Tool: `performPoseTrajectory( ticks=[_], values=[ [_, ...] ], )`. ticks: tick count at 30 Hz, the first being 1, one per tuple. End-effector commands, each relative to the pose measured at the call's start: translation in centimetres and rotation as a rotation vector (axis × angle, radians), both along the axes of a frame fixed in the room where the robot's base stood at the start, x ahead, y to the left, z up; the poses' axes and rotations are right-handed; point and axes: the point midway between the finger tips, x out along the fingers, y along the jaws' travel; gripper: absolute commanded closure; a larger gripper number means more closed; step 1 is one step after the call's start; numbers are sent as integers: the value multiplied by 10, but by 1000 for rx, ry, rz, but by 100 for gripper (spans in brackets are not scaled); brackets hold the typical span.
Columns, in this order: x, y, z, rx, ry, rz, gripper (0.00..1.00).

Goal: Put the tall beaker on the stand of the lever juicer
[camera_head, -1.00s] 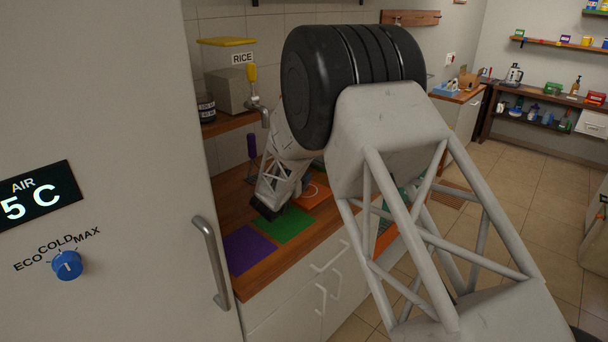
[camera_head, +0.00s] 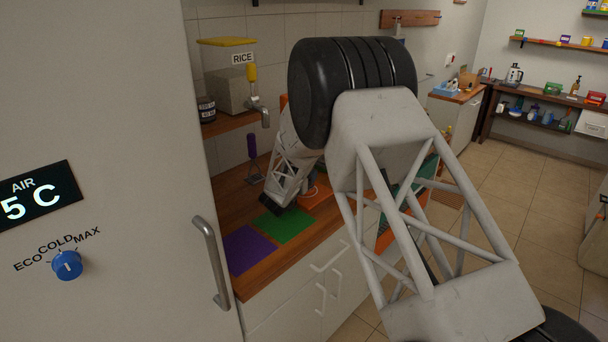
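My arm fills the middle of the view and reaches down to the counter. Its dark far end, which seems to be my gripper (camera_head: 274,208), is low over the counter by the green mat. Its fingers cannot be made out, nor whether it holds anything. I cannot make out the tall beaker. I cannot identify the lever juicer or its stand with certainty. A thin upright piece with a purple handle (camera_head: 252,145) stands on the counter behind my arm. A yellow-handled piece (camera_head: 252,73) with grey metal parts shows above it, near the shelf.
The wooden counter (camera_head: 222,213) carries a purple mat (camera_head: 248,251), a green mat (camera_head: 287,224) and an orange item (camera_head: 319,186). A RICE container (camera_head: 226,90) and a dark jar (camera_head: 206,109) stand on the shelf. A grey door with a handle (camera_head: 210,262) bounds the left side.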

Motion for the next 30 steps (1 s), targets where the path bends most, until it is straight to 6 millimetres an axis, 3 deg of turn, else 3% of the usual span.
performPoseTrajectory(
  ticks=[5, 6, 8, 21, 30],
  values=[
    [0, 0, -2, 0, 0, 0, 57],
    [0, 0, -3, 0, 0, 0, 31],
    [0, 0, -3, 0, 0, 0, 22],
    [-1, 1, 0, 0, 0, 0, 22],
    [-23, 13, 0, 0, 1, 1, 22]
  ],
)
